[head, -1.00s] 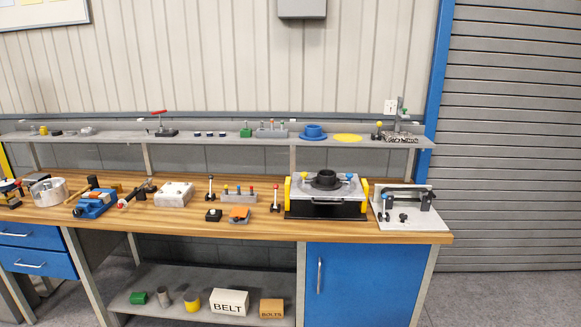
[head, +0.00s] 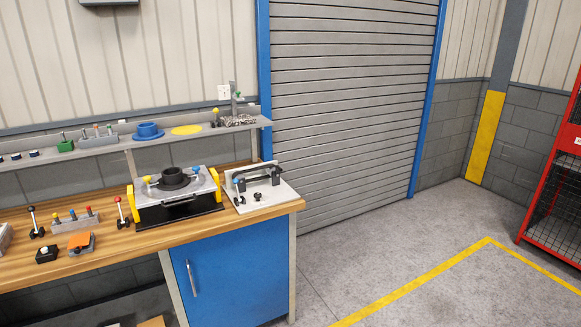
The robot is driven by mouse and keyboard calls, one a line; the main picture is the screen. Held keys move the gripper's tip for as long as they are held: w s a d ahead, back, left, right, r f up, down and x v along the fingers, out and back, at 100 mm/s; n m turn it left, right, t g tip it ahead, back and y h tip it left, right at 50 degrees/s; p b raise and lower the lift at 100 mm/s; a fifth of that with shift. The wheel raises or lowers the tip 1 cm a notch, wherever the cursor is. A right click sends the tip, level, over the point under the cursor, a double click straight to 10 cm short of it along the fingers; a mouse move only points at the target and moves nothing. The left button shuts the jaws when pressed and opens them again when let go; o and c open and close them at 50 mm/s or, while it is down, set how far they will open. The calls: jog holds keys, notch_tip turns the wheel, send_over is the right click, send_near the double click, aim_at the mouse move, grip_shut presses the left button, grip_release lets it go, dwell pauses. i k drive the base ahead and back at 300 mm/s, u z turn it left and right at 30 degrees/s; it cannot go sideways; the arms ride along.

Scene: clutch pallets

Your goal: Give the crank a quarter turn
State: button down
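I cannot surely pick out a crank in the head view. At the right end of the bench a grey plate (head: 284,200) carries a black bar (head: 258,177) on posts and small black knobs. Beside it on the left is a fixture with yellow sides (head: 133,202), a black round hub (head: 173,179) and clamps with yellow and blue knobs. My gripper is not in view.
The wooden bench (head: 235,222) has a blue cabinet (head: 235,280) below. A shelf (head: 105,148) behind holds a blue flanged part (head: 148,130), a yellow disc (head: 187,130) and small parts. Open floor (head: 360,255) with yellow lines lies right, before a red cage (head: 560,190).

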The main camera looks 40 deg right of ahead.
aim_at(277, 168)
jog(key=z, duration=4.25)
jog(key=i, duration=0.1)
jog(key=u, duration=2.95)
jog(key=k, duration=0.9)
jog(key=u, duration=0.2)
jog(key=i, duration=0.7)
jog(key=z, duration=0.05)
